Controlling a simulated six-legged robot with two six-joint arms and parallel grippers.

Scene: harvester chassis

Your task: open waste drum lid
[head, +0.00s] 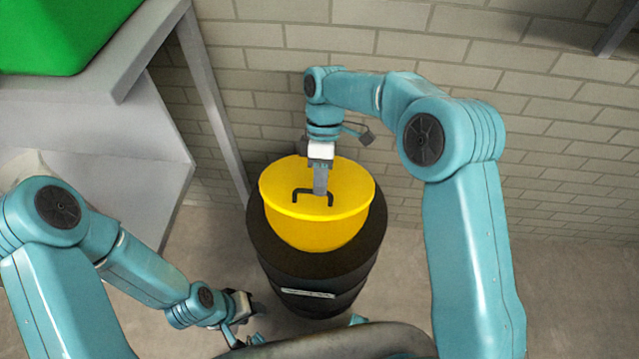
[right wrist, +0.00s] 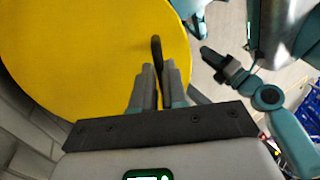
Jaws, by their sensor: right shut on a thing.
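The yellow lid (head: 287,202) is a round disc with a dark handle (head: 298,193) on top, over the black waste drum (head: 265,262). A rounded yellow surface shows below the disc's front edge. I cannot tell how far the disc stands above the drum. My right gripper (head: 320,193) reaches down from above and is shut on the handle. In the right wrist view, the handle (right wrist: 156,48) sticks out past the fingertips, with the yellow lid (right wrist: 80,55) behind. My left gripper (head: 250,312) hangs low at the drum's front left, apart from it; its opening is unclear.
A grey bench (head: 130,140) with a green bin (head: 60,35) stands at the left, its leg close to the drum. A brick wall (head: 560,110) is behind. The floor (head: 570,285) at the right is clear. A blue crate (right wrist: 304,108) shows in the right wrist view.

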